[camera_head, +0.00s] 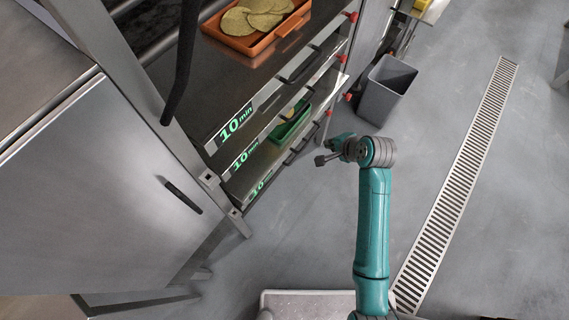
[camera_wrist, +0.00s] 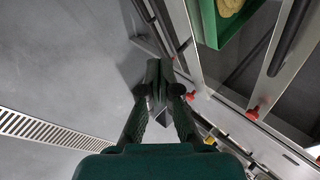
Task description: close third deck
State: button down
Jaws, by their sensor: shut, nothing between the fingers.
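A steel rack has several decks with glowing "10 min" labels. The top deck (camera_head: 280,62) extends furthest over the others. Below it, a lower deck (camera_head: 262,160) holds a green tray (camera_head: 290,124), mostly hidden by the deck above. The green tray also shows in the wrist view (camera_wrist: 213,36), with a chip in it. My gripper (camera_head: 322,159) is in front of the rack's lower decks, apart from them as far as I can tell. In the wrist view my gripper (camera_wrist: 158,84) has its fingers together and empty, beside the rack's metal edge.
An orange tray (camera_head: 262,42) of chips sits on the top deck. A grey bin (camera_head: 386,88) stands on the floor beyond the rack. A steel cabinet (camera_head: 100,190) is at left. A floor drain (camera_head: 455,185) runs along the open floor at right.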

aim_at(267, 159)
jog(key=s+a+m+g+y, duration=0.1)
jog(key=s+a+m+y, duration=0.3)
jog(key=s+m, duration=0.75)
jog(key=shift+m+h, duration=0.3)
jog(key=shift+m, duration=0.45)
jog(key=w+a+f, duration=0.1)
jog(key=a+f, duration=0.1)
jog(key=a, duration=0.1)
jog(key=w+a+f, duration=0.2)
jog(key=a, duration=0.1)
jog(key=w+a+f, duration=0.2)
jog(key=a+f, duration=0.1)
jog(key=shift+w+a, duration=0.25)
jog(key=shift+a, duration=0.15)
jog(key=shift+w+a, duration=0.4)
jog(key=shift+a, duration=0.1)
jog(key=w+a, duration=0.1)
jog(key=a, duration=0.1)
jog(key=w+a, duration=0.1)
jog(key=a, duration=0.1)
jog(key=shift+w+r, duration=0.1)
jog(key=shift+w, duration=0.25)
jog(key=shift+d, duration=0.1)
